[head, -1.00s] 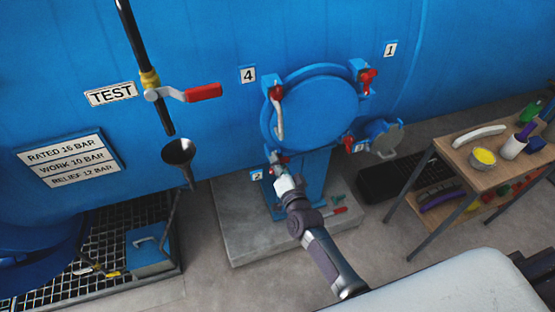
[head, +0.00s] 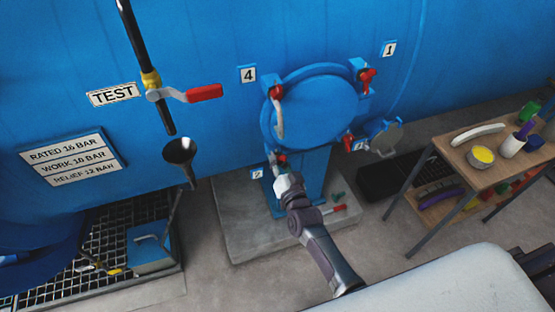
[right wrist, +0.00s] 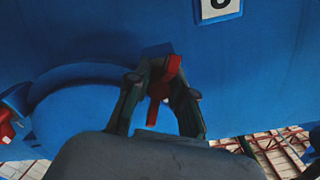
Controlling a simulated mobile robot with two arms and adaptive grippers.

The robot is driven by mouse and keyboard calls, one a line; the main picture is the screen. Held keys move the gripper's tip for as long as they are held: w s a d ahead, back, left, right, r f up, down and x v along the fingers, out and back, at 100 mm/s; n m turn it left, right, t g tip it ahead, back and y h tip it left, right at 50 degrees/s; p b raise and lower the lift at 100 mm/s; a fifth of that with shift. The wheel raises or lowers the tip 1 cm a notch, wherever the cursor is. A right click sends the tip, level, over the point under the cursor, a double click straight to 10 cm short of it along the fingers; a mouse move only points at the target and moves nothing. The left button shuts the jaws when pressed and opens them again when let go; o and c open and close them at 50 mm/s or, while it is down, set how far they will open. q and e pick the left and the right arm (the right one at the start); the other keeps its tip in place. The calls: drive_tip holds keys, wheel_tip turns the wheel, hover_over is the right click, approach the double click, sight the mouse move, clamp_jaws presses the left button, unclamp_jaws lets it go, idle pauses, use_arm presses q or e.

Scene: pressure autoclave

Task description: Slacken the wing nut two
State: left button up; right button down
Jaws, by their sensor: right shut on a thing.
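The round blue door (head: 310,108) of the vessel is shut, with red wing nuts around its rim. My right gripper (head: 279,168) is at the lower-left red wing nut (head: 281,158). In the right wrist view the fingers of my right gripper (right wrist: 156,92) sit on both sides of that red wing nut (right wrist: 171,68), shut on it. The number plate (head: 257,173) beside this nut is too small to read surely. Another red wing nut (head: 348,143) is at the lower right, by a partly hidden plate (head: 360,145). My left gripper is out of view.
Upper wing nuts stand by plates 4 (head: 247,74) and 1 (head: 389,49). A red-handled test valve (head: 203,93) and a black funnel (head: 179,151) are at the left. A wooden bench (head: 460,150) with several things stands at the right. A concrete plinth (head: 238,235) lies below.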

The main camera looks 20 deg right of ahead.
drive_tip(key=c, duration=1)
unclamp_jaws()
drive_tip(key=s, duration=1.2)
drive_tip(key=shift+d, duration=0.2)
